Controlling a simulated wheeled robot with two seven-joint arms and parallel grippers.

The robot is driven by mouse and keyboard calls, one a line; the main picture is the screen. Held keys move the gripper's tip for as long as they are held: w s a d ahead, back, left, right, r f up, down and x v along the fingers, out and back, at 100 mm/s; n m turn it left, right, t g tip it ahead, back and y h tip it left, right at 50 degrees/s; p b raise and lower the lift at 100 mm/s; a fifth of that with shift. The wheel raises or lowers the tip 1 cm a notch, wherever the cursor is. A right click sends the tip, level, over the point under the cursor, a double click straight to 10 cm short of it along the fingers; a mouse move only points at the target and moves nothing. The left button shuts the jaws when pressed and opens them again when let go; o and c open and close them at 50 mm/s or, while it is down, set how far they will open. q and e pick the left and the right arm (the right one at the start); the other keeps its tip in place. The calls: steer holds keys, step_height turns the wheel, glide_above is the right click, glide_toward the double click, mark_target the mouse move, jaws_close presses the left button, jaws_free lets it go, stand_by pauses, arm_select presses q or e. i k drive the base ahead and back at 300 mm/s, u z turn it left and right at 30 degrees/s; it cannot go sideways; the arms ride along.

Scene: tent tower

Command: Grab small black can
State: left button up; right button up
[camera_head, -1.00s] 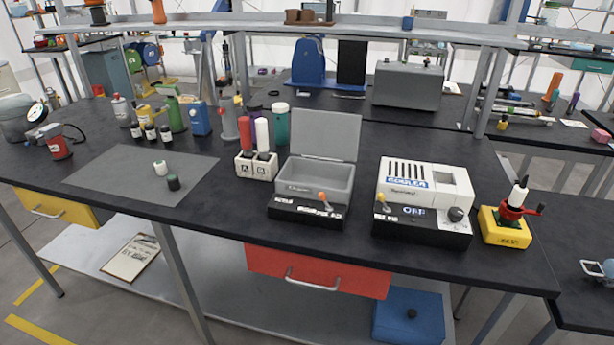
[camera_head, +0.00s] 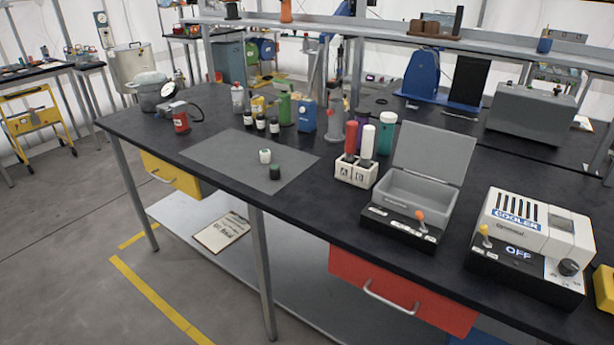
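A small black can (camera_head: 275,172) with a dark green top stands on the grey mat (camera_head: 215,157) on the black workbench. A small white can (camera_head: 265,156) stands just behind it on the same mat. Several small dark bottles with white labels, one of them here (camera_head: 261,122), stand in a row at the back edge of the mat. Neither of my grippers is in view.
A white holder (camera_head: 355,172) with red and white cylinders stands right of the mat. A red device (camera_head: 181,121) stands at the left. Floor is clear in front left.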

mark_target(274, 170)
steer(key=u, duration=1.9)
steer(key=i, duration=2.5)
steer(key=z, duration=3.1)
